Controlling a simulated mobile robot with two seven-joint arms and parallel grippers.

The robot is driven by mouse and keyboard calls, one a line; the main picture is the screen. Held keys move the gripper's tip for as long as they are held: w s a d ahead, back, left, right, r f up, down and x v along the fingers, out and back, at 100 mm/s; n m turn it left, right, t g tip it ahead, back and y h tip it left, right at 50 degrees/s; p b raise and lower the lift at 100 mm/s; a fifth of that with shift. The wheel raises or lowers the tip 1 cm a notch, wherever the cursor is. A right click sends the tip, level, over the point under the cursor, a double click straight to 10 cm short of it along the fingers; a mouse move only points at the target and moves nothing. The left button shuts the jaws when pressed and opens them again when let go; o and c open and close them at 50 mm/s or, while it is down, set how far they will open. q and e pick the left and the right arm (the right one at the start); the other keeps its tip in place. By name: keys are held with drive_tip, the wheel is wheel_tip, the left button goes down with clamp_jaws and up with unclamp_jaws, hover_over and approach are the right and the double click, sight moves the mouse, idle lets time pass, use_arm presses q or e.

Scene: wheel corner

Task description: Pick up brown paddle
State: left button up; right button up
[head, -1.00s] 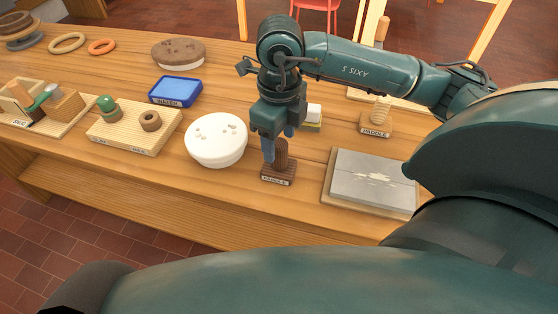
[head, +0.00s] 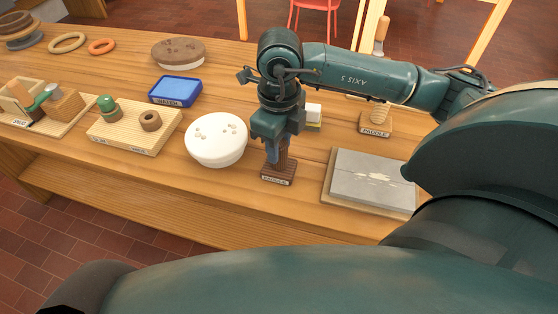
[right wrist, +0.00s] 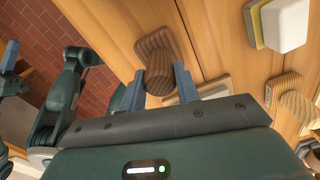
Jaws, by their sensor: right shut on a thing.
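The brown paddle (head: 279,178) is a dark wooden block with a labelled base and a rounded grip. It stands upright on the wooden table, right of the white round disc. My right gripper (head: 279,152) points down at it and is shut on its grip. The right wrist view shows the brown paddle (right wrist: 158,60) between the two blue fingers of my right gripper (right wrist: 160,85). In the head view the fingers hide part of the grip. The base appears to rest on the table.
The white disc (head: 216,140) is close on the left. A grey slab on a board (head: 370,182) lies to the right. A lighter paddle (head: 376,123) and a white-and-yellow block (head: 314,116) are behind. A blue tray (head: 176,91) and a ribbed board (head: 130,130) are farther left.

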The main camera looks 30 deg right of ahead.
clamp_jaws()
drive_tip(key=shift+r, duration=0.1)
